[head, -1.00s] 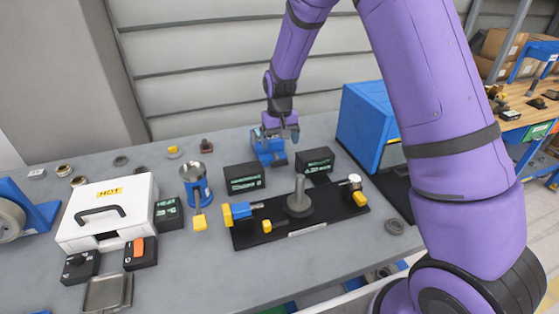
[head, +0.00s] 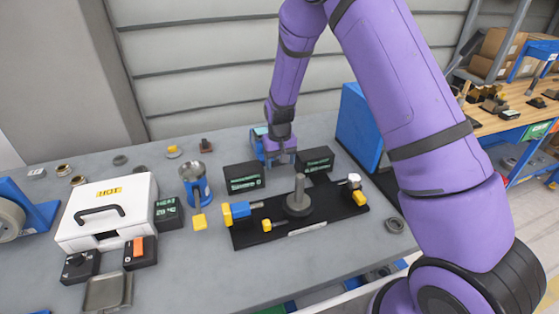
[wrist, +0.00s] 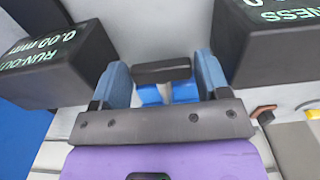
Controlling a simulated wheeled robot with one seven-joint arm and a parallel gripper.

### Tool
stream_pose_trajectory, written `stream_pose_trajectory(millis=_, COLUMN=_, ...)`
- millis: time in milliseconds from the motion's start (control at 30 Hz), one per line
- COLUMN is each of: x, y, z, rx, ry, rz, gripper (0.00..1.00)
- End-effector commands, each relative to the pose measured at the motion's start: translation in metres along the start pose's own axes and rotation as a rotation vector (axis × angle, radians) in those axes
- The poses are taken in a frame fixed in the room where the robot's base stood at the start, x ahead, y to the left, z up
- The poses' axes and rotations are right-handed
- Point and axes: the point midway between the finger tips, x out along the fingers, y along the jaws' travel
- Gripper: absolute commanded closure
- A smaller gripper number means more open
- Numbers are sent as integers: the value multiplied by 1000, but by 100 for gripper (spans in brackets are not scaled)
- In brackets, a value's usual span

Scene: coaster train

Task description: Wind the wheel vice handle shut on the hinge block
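A small blue fixture with a dark bar, which looks like the vice, stands at the back of the grey bench in the head view (head: 258,144). It is mostly hidden behind my gripper (head: 280,160). In the wrist view, the dark bar (wrist: 162,70) lies crosswise between the two blue-grey fingers of my gripper (wrist: 162,82), with blue parts (wrist: 184,92) below it. The fingers are wide apart, one beside each end of the bar. Whether they touch it is unclear. I cannot make out the hinge block or a wheel-shaped handle.
Dark display boxes stand close on both sides, at left (head: 243,177) and right (head: 315,160). A black plate (head: 335,211) with a grey post (head: 299,196) lies in front. A blue cabinet (head: 358,130) stands right, a white case (head: 105,213) left.

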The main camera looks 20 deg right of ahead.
Motion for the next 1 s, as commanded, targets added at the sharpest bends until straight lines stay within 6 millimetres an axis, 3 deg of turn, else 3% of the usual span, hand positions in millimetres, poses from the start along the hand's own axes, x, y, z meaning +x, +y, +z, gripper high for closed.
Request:
stream_pose_trajectory(millis=33, x=0, y=0, z=0, rx=0, ry=0, rz=0, gripper=43)
stream_pose_trajectory(millis=100, x=0, y=0, z=0, rx=0, ry=0, rz=0, gripper=59)
stream_pose_trajectory(millis=133, x=0, y=0, z=0, rx=0, ry=0, rz=0, gripper=60)
stream_pose_trajectory(millis=1000, x=3, y=5, z=2, rx=3, ry=-8, rz=-238, gripper=60)
